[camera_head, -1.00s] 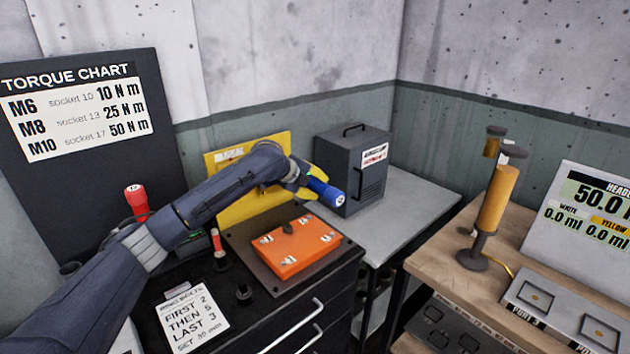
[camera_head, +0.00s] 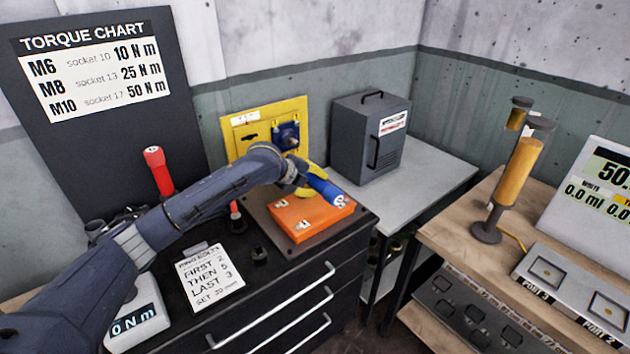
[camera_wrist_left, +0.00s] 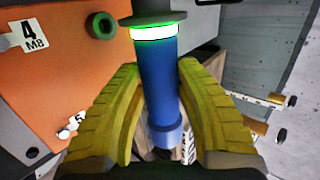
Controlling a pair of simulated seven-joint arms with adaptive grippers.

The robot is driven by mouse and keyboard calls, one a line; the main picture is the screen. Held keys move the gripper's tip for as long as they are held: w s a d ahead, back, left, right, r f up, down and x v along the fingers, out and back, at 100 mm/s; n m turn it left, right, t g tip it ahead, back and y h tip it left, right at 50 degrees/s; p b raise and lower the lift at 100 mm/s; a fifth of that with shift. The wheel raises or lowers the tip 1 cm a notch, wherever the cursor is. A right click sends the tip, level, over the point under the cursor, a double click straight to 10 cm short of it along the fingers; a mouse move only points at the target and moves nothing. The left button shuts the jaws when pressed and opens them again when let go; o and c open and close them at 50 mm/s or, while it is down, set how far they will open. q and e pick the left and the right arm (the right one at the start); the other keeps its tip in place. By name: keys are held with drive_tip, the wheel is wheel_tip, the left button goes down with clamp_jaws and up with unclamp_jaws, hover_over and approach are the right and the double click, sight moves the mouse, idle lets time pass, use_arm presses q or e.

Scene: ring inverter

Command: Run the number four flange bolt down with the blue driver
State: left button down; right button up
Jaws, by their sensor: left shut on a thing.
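My left gripper (camera_head: 306,180) is shut on the blue driver (camera_head: 328,191), its yellow fingers on either side of the driver's body. The driver is tilted over the right rear part of the orange flange block (camera_head: 302,222). In the left wrist view the blue driver (camera_wrist_left: 158,85) has a lit green-white ring below a dark collar, and its far end is cut off at the top. A label (camera_wrist_left: 30,36) reading 4 M8 and a green ring-shaped part (camera_wrist_left: 101,25) lie left of it, apart from it. My right gripper is not in view.
A red driver (camera_head: 158,170) stands at the left. A yellow panel (camera_head: 240,125) with a blue device (camera_head: 287,135) stands behind the block. A grey cabinet (camera_head: 368,140) is at the back. An instruction card (camera_head: 210,275) lies at the front. The grey bench is clear right of the cabinet.

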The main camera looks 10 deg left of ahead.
sight(308, 176)
use_arm(q)
drive_tip(key=shift+w+a+r, duration=0.1)
drive_tip(key=shift+r, duration=0.05)
drive_tip(key=shift+w+a, duration=0.95)
drive_tip(key=shift+a, duration=0.25)
drive_tip(key=shift+w+a, duration=0.95)
drive_tip(key=shift+a, duration=0.2)
drive_tip(key=shift+w+a, duration=0.7)
drive_tip(key=shift+a, duration=0.25)
idle(0.8)
drive_tip(key=shift+d, duration=0.1)
drive_tip(key=shift+s+d, duration=0.8)
drive_tip(key=shift+d, duration=0.2)
drive_tip(key=shift+s+d, duration=0.8)
drive_tip(key=shift+d, duration=0.15)
